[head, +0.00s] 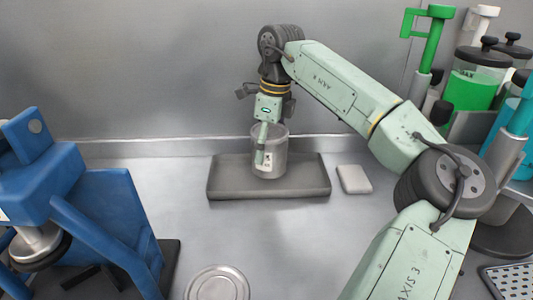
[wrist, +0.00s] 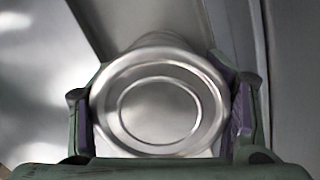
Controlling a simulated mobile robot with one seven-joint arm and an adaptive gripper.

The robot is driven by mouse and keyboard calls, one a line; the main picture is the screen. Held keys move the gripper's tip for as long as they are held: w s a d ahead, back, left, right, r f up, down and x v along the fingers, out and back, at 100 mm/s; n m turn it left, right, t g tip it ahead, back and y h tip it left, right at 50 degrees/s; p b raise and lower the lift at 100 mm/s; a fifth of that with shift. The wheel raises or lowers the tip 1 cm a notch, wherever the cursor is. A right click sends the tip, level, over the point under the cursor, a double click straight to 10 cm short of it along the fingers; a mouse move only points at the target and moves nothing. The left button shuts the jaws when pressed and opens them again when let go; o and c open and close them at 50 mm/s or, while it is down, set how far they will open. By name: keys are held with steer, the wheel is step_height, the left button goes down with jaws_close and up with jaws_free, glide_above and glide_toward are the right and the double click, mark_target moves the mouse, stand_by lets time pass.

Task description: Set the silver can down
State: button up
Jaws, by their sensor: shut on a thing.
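The silver can (head: 270,160) is upright at the grey tray-like block (head: 225,181) on the bench. Whether its base touches the block's top I cannot tell. My gripper (head: 267,146) points down and is shut on the can. In the wrist view my gripper (wrist: 162,112) has one purple-padded finger on each side of the can (wrist: 157,105), whose ringed round end faces the camera. The fingers hide parts of the can's sides.
A small light-grey block (head: 354,179) lies right of the dark block. A blue machine (head: 105,215) stands at the left. A round metal lid (head: 217,284) lies at the front. Green-filled containers (head: 470,88) stand at the right. The bench between is clear.

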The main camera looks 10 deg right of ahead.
step_height(320, 180, down, 4)
steer(key=shift+r+b, duration=0.2)
steer(key=shift+b, duration=0.9)
steer(key=shift+s+r, duration=0.1)
steer(key=shift+r, duration=0.05)
steer(key=o, duration=1.7)
steer(key=r, duration=0.8)
steer(key=d+r, duration=0.1)
steer(key=r, duration=0.3)
steer(key=shift+s+d+b, duration=0.1)
steer(key=shift+s+b, duration=0.25)
steer(key=shift+b, duration=0.05)
